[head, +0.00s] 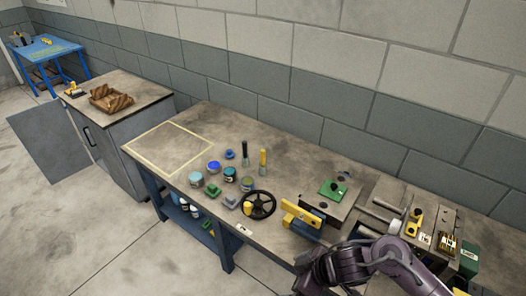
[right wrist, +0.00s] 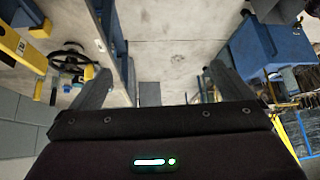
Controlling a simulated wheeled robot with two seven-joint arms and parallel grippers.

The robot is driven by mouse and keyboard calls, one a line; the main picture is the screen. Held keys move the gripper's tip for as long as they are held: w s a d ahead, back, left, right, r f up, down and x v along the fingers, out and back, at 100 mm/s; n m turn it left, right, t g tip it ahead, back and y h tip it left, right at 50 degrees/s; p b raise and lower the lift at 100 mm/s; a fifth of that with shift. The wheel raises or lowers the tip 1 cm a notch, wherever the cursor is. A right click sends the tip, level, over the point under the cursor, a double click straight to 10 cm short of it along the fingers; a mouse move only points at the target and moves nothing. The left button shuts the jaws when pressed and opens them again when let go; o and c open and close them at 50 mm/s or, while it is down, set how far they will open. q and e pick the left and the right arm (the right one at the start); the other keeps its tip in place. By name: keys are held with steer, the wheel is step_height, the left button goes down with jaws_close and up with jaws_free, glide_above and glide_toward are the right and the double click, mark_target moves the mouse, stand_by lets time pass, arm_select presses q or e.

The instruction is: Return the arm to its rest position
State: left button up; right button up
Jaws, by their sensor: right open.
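My right arm (head: 370,262) comes in from the bottom right of the head view. It is bent over the front edge of the workbench (head: 200,125), near its right part. In the right wrist view my right gripper (right wrist: 159,76) is open, with its two dark fingers wide apart. My left arm and left gripper are in no view.
A black handwheel (head: 259,205), a yellow clamp-like part (head: 301,214) and several small pots stand on the bench left of my arm. A green-topped block (head: 333,189) and tools lie behind it. A grey cabinet (head: 116,140) has its door open.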

steer(key=w+d+f+m+t+b, duration=0.1)
steer(key=w+d+f+m+b, duration=0.1)
steer(key=f, duration=0.6)
steer(key=w+d+f+m+b, duration=0.1)
steer(key=w+f+m+b, duration=0.1)
steer(key=f, duration=0.6)
steer(key=s+d+f+m+h+b, duration=0.1)
steer(key=s+d+f+m+b, duration=0.15)
steer(key=f, duration=0.55)
steer(key=s+d+f+m+h+b, duration=0.1)
steer(key=s+d+f, duration=0.15)
steer(key=f, duration=0.55)
arm_select(q)
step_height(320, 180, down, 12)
steer(key=b, duration=0.4)
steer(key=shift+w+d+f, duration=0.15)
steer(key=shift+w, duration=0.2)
arm_select(e)
steer(key=s+d+f+m+g+h, duration=0.1)
steer(key=s+d+f, duration=0.3)
steer(key=s+f, duration=0.7)
steer(key=s+d+f+m+g+h, duration=0.1)
steer(key=s+d+f+h, duration=0.2)
steer(key=s+f, duration=0.8)
steer(key=s+d, duration=0.1)
steer(key=s, duration=0.6)
steer(key=shift+g, duration=0.4)
steer(key=shift+w, duration=0.1)
